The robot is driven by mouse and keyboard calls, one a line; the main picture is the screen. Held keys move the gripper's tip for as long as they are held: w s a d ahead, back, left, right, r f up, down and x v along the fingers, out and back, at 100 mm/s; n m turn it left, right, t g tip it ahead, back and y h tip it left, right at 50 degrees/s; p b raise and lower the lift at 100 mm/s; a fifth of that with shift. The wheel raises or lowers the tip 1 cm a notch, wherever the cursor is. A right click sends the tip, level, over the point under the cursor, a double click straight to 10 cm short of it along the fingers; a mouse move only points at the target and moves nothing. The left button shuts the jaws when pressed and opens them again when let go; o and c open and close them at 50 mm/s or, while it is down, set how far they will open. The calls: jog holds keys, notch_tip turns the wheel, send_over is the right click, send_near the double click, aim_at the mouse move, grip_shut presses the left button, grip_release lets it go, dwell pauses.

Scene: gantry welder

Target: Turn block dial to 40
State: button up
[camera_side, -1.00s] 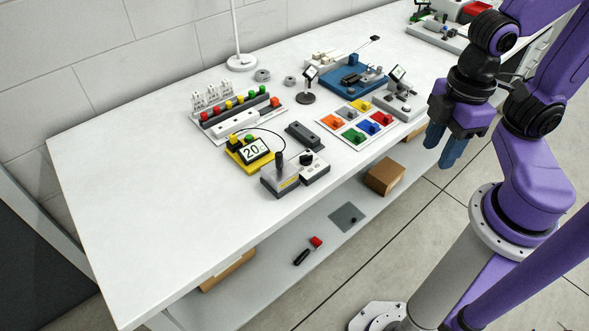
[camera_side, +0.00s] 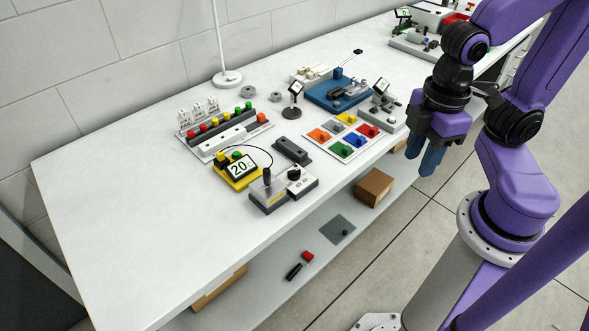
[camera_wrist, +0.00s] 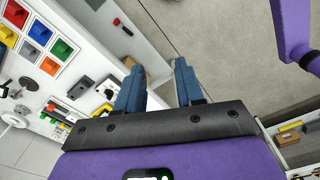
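A grey and white block (camera_side: 268,198) stands near the front edge of the white bench in the side view. A round black dial knob (camera_side: 294,173) sits on its right part, and an upright dark lever (camera_side: 267,177) on its left part. A display (camera_side: 241,167) on a yellow base behind it reads 20. My gripper (camera_side: 419,160) is well to the right of the block, past the bench's front edge, with its blue fingers pointing down. In the wrist view my gripper (camera_wrist: 158,67) has its two fingers apart with nothing between them.
A white panel of coloured squares (camera_side: 362,144) lies between the block and my gripper. A dark grey bar (camera_side: 291,152) is just behind the block. A row of coloured buttons (camera_side: 222,122) and a blue fixture (camera_side: 325,94) stand further back. The bench's left part is clear.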

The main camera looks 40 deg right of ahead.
jog(key=w+a+r, duration=0.1)
jog(key=w+a, duration=0.2)
jog(key=w, duration=0.4)
jog(key=w+a, duration=0.3)
jog(key=w, duration=0.4)
jog(key=n, duration=0.1)
send_over(294, 170)
jog(key=f, duration=0.1)
notch_tip(294, 170, down, 17)
jog(key=shift+f, duration=0.15)
jog(key=shift+c, duration=0.3)
grip_shut()
